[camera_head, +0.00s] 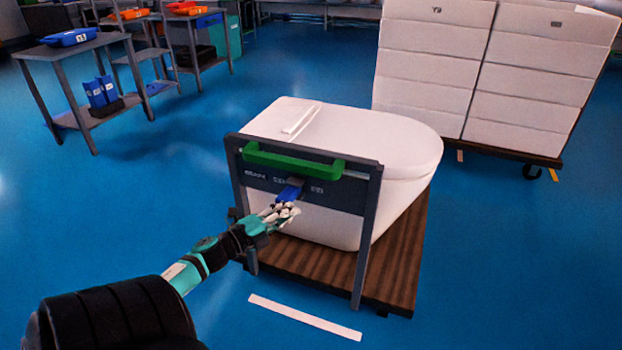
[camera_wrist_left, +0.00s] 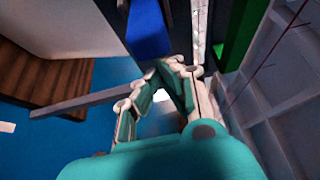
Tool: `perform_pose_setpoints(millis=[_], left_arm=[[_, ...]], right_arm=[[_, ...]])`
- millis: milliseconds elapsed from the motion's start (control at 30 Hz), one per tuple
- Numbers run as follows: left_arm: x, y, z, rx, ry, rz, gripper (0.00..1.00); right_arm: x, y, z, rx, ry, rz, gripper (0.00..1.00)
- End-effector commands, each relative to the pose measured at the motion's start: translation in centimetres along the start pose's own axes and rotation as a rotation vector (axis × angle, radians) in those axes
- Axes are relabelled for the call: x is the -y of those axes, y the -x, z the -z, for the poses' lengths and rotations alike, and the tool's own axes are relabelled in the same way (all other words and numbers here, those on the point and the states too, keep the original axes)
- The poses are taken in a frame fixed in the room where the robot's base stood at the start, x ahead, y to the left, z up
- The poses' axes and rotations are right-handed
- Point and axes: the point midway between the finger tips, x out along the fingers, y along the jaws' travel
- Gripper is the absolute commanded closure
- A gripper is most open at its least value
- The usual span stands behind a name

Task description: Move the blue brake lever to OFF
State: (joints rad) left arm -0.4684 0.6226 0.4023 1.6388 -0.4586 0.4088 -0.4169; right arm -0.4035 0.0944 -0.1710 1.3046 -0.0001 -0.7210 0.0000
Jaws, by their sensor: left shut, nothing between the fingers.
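The blue brake lever (camera_head: 289,191) sits on the dark panel of the cart frame, below a green handle bar (camera_head: 292,162). Labels flank it on the panel, too small to read surely. My left gripper (camera_head: 285,212) is shut and empty, with its fingertips at the lower end of the lever. In the left wrist view the shut fingers (camera_wrist_left: 170,72) are just below the blue lever (camera_wrist_left: 148,30); I cannot tell whether they touch it. The green handle (camera_wrist_left: 233,35) shows to the right there. My right gripper is not in view.
The cart (camera_head: 398,262) has a brown wooden deck and carries a white toilet (camera_head: 385,150). Stacked white boxes (camera_head: 435,65) stand on another cart at the back right. Grey tables (camera_head: 50,52) with bins stand at the back left.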

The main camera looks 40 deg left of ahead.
Motion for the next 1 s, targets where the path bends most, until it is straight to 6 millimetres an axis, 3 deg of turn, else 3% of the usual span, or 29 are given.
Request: perform_pose_setpoints(millis=[267,1000], left_arm=[[-0.1,1.6,-2.5,-0.226,-0.003,-0.002,1.00],[0.0,2.5,-4.6,-0.220,-0.001,0.001,1.00]], right_arm=[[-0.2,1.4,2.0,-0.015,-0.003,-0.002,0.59],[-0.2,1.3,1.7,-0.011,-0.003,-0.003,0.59]])
